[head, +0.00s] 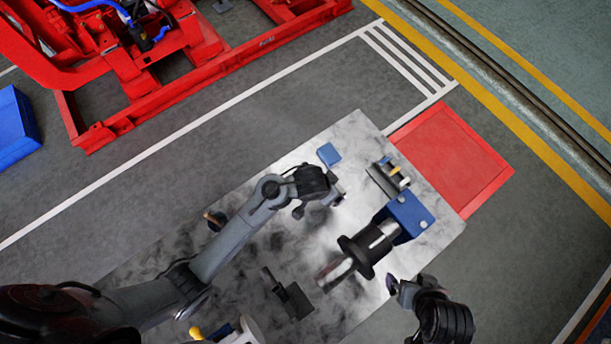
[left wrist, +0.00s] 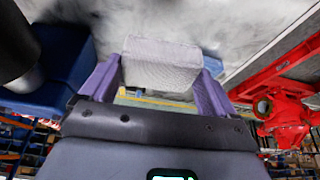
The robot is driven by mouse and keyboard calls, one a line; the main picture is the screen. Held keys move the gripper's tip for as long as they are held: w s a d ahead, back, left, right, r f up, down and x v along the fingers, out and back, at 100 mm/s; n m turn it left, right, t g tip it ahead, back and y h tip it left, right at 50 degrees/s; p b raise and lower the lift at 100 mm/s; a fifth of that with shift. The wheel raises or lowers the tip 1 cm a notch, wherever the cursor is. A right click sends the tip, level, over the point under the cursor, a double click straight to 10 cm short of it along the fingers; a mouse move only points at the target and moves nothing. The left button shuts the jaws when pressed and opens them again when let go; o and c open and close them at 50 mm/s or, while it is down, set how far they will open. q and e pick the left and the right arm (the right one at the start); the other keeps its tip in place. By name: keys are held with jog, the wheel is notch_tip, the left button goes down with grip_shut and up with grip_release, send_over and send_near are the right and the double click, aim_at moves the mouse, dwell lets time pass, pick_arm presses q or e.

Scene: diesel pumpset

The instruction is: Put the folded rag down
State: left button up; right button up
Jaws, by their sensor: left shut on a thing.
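The folded rag (left wrist: 160,65) is a pale, whitish, ribbed pad between the two purple fingers of my left gripper (left wrist: 158,82) in the left wrist view. The gripper is shut on it. In the head view my left gripper (head: 338,197) is over the middle of the mottled grey-white table (head: 361,128); the rag cannot be made out there. I cannot tell whether the rag touches the table. My right gripper (head: 397,288) is at the table's lower right edge; its jaw opening is unclear.
A blue block with a dark cylinder (head: 405,217) stands right of my left gripper. A small blue square (head: 329,154) and a metal fixture (head: 386,178) lie toward the far edge. A dark bracket (head: 290,298) lies nearer. A red floor panel (head: 453,158) adjoins the table.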

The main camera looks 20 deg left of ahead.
dwell(0.3)
pick_arm(q)
jog(key=shift+f, duration=0.1)
jog(key=shift+w+a+f, duration=0.15)
jog(key=shift+a, duration=0.15)
jog(key=w+a+f, duration=0.1)
jog(key=a+f, duration=0.1)
jog(key=a, duration=0.1)
jog(key=w+a+f, duration=0.2)
jog(key=a, duration=0.1)
jog(key=w+a+f, duration=0.2)
jog(key=a, duration=0.1)
jog(key=shift+w+a+f, duration=0.2)
jog(key=shift+w+f, duration=0.05)
notch_tip(320, 180, down, 2)
jog(key=shift+f+b, duration=0.2)
jog(key=shift+b, duration=0.2)
jog(key=shift+f+p, duration=0.2)
jog(key=shift+p, duration=0.2)
jog(key=shift+f, duration=0.45)
jog(key=o, duration=0.7)
jog(key=shift+c, duration=0.2)
